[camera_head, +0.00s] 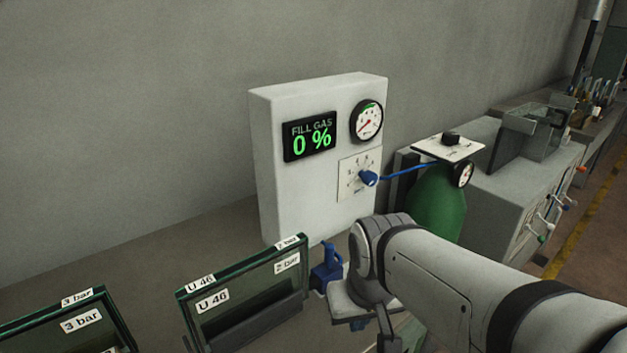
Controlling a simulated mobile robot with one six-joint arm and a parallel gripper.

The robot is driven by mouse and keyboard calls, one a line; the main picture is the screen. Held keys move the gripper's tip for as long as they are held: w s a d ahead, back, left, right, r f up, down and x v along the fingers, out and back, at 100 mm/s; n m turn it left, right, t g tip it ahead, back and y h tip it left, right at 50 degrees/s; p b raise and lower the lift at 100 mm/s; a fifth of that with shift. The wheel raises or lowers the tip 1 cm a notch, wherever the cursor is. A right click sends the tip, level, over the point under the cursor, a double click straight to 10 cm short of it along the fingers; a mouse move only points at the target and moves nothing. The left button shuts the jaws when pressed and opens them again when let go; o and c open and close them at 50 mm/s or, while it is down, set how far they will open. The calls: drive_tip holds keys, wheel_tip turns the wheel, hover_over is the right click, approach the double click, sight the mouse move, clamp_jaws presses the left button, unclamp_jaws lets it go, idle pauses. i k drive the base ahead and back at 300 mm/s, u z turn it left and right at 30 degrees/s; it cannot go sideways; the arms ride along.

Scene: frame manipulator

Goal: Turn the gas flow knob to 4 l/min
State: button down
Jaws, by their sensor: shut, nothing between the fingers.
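A white control box (275,160) stands against the wall. On its front, a white dial plate (347,184) with number marks carries a blue knob (368,178). A second knob, black (451,138), sits on a white marked plate (432,150) above a green gas cylinder (437,203). The labels are too small to tell which knob sets gas flow or its setting. My gripper (388,338) is shut and empty at the bottom edge, below and apart from both knobs; its lower part is cut off.
The box has a display (310,136) reading "FILL GAS 0 %" and a round gauge (367,122). A blue hose (405,174) runs toward the cylinder. Dark framed panes labelled "U 46" (245,290) and "3 bar" (75,325) stand at lower left. A blue fixture (326,268) stands beside my wrist.

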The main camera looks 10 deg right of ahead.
sight(368, 178)
drive_tip(key=u, duration=1.4)
drive_tip(key=k, duration=1.7)
drive_tip(key=z, duration=1.05)
drive_tip(key=i, duration=1)
drive_tip(key=z, duration=0.05)
